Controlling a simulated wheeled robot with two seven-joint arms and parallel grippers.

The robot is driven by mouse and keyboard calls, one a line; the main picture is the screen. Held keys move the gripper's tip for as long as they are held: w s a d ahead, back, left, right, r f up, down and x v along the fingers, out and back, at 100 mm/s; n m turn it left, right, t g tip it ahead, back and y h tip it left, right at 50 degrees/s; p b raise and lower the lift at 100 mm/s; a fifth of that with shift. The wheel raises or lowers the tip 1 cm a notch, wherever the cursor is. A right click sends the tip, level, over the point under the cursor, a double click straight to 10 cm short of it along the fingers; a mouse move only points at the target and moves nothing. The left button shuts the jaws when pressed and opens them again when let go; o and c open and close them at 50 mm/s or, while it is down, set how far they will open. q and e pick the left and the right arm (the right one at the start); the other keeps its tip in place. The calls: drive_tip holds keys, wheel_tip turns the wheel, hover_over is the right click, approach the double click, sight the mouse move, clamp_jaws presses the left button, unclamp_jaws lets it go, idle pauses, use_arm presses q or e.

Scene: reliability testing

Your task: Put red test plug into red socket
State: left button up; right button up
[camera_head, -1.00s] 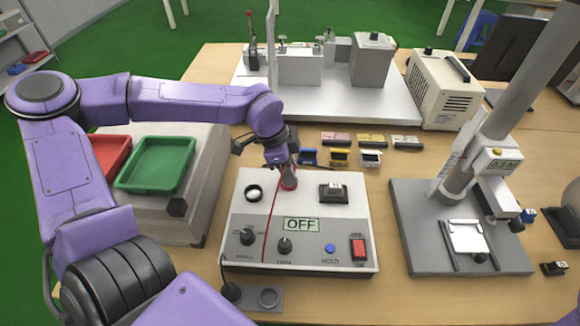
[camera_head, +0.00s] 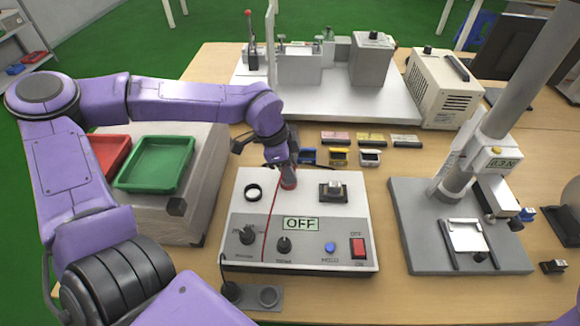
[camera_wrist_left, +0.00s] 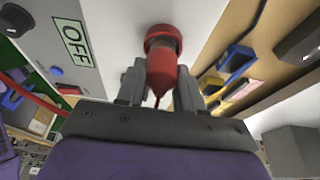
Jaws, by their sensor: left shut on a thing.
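My left gripper (camera_head: 286,174) is over the upper middle of the white test box (camera_head: 303,204). In the left wrist view its fingers (camera_wrist_left: 161,86) are shut on the red test plug (camera_wrist_left: 160,70), one on each side. The plug's front end meets the red round socket (camera_wrist_left: 163,37) on the box face, in line with it. How deep the plug sits cannot be told. In the head view the red socket (camera_head: 288,184) shows just below the fingertips, and the plug is mostly hidden. A red cable (camera_head: 270,222) runs down across the box. My right gripper is not in view.
The box carries a display (camera_head: 300,224) reading OFF, a white-ringed round socket (camera_head: 253,192), knobs and a red switch (camera_head: 358,247). A green tray (camera_head: 155,163) stands left, a force stand (camera_head: 462,230) right. Small coloured blocks (camera_head: 340,157) lie behind the box.

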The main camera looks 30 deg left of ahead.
use_arm(q)
drive_tip(key=shift+f+b, duration=0.45)
drive_tip(key=shift+f, duration=0.1)
drive_tip(key=o, duration=0.8)
drive_tip(key=shift+r, duration=0.1)
drive_tip(key=p+v, duration=0.4)
drive_tip(key=p, duration=0.1)
drive_tip(key=shift+a+r, duration=0.1)
drive_tip(key=shift+r, duration=0.25)
drive_tip(key=p+v, duration=0.6)
drive_tip(key=p, duration=0.1)
drive_tip(key=shift+p, duration=0.35)
